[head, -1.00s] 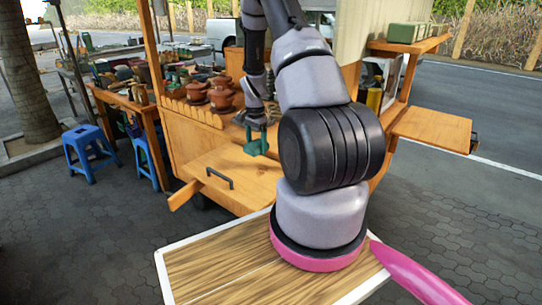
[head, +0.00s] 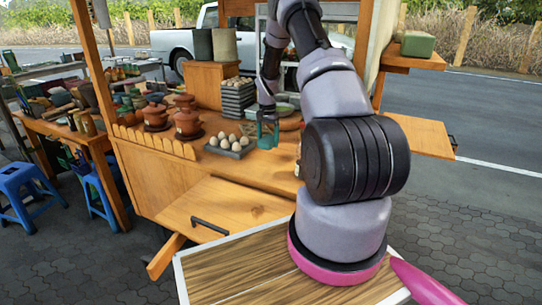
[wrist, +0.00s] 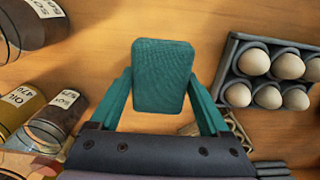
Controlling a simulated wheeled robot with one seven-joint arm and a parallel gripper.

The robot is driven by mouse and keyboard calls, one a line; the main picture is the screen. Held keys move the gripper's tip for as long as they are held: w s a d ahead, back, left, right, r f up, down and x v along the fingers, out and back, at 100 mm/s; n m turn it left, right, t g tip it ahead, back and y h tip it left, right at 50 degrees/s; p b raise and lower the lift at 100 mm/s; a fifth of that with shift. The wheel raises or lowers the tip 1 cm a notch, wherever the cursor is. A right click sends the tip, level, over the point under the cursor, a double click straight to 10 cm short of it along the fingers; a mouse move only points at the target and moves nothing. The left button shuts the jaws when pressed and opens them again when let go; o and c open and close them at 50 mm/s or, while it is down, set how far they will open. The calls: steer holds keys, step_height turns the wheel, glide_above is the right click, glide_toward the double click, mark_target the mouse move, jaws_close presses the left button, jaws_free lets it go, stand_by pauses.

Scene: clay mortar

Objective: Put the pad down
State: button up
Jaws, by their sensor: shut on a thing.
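The pad (wrist: 164,77) is a teal, rounded rectangular block with a textured face. In the wrist view it sits between the two teal fingers of my gripper (wrist: 163,102), which is shut on it. In the head view my gripper (head: 267,131) is small and far off, over the wooden cart counter (head: 235,203), just right of a tray of eggs. Whether the pad touches the counter is not clear. The pad's far side and underside are hidden.
A grey egg tray (wrist: 262,75) lies close on the right in the wrist view, jars (wrist: 62,112) on the left. Clay pots (head: 187,122) and stacked dark trays (head: 238,98) stand on the cart. Bare wood shows around the pad. Blue stools (head: 25,192) stand at left.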

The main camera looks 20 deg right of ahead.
mark_target(268, 160)
steer(key=shift+f, duration=3.4)
steer(key=o, duration=1.2)
steer(key=shift+f, duration=0.15)
steer(key=shift+c, duration=0.2)
